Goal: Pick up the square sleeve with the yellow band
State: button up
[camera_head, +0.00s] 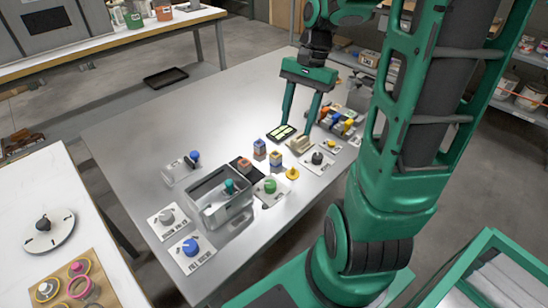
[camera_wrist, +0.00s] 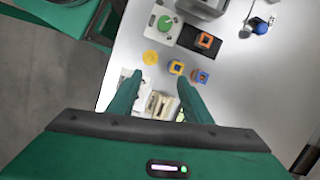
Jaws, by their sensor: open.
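The square sleeve with the yellow band (camera_head: 276,158) appears to be the blue one nearer the yellow round piece; its band is small in the picture. It stands on the metal table and also shows in the wrist view (camera_wrist: 176,67), just beyond the right fingertip. A second blue square sleeve (camera_head: 259,148) with a reddish band stands close beside it, also in the wrist view (camera_wrist: 200,75). My gripper (camera_head: 297,126) is open and empty, pointing down behind the sleeves near a beige block. Its two fingers are spread in the wrist view (camera_wrist: 160,77).
A beige block (camera_head: 299,144) lies near my fingers. A yellow round piece (camera_head: 292,173), a green knob plate (camera_head: 270,187) and an orange square piece on a black plate (camera_head: 244,165) are close to the sleeves. The table's far left is clear.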

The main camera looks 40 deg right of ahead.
jog(key=w+f+m+y, duration=0.2)
jog(key=w, duration=0.3)
send_near(275, 156)
notch_tip(275, 156, down, 3)
jog(key=w, duration=0.1)
jog(key=shift+m, duration=0.3)
jog(key=shift+a+x, duration=0.2)
jog(key=shift+x, duration=2.55)
jog(key=shift+s+r, duration=0.1)
jog(key=c, duration=1.1)
